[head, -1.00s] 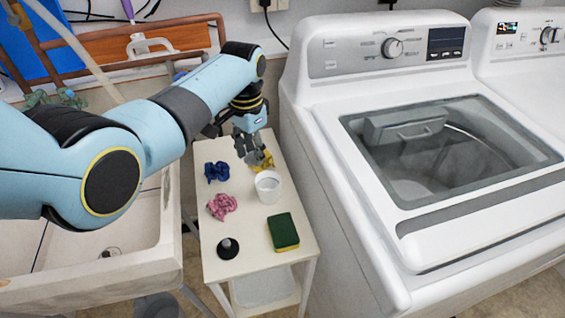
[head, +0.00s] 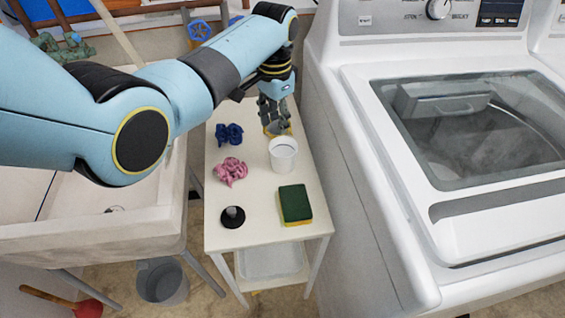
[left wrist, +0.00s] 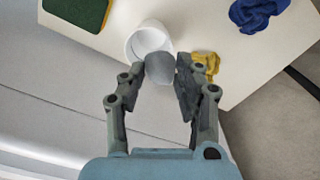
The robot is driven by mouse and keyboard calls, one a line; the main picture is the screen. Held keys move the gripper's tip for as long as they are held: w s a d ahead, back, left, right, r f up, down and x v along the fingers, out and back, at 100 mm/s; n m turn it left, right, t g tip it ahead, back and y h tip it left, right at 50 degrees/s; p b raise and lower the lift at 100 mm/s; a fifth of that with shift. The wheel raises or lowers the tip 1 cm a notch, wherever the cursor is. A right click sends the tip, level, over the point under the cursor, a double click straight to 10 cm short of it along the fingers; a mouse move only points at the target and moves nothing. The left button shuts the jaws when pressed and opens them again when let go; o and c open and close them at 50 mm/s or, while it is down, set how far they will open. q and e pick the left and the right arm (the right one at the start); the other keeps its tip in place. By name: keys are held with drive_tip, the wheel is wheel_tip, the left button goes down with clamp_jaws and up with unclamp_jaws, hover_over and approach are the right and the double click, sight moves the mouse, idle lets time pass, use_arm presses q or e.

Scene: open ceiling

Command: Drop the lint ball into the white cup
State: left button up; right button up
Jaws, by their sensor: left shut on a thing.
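The white cup (head: 283,157) stands upright on the small white table, and its open mouth shows in the left wrist view (left wrist: 146,38). The lint ball (left wrist: 160,68) is a grey rounded lump between my left gripper's fingertips. My left gripper (head: 273,122) is just behind the cup in the head view. In the left wrist view my left gripper (left wrist: 161,76) is shut on the ball, which overlaps the cup's near edge in the picture. The ball cannot be made out in the head view. My right gripper is not in view.
On the table (head: 262,218) are a blue cloth (head: 229,134), a pink cloth (head: 231,171), a black plug-like item (head: 233,216) and a green-yellow sponge (head: 295,204). A yellow crumpled item (left wrist: 207,62) lies beside the cup. The washer (head: 375,190) stands right, the sink (head: 100,215) left.

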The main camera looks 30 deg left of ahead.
use_arm(q)
drive_tip(key=o, duration=0.8)
drive_tip(key=shift+r, duration=0.3)
wheel_tip(320, 180, up, 12)
drive_tip(key=shift+f, duration=0.25)
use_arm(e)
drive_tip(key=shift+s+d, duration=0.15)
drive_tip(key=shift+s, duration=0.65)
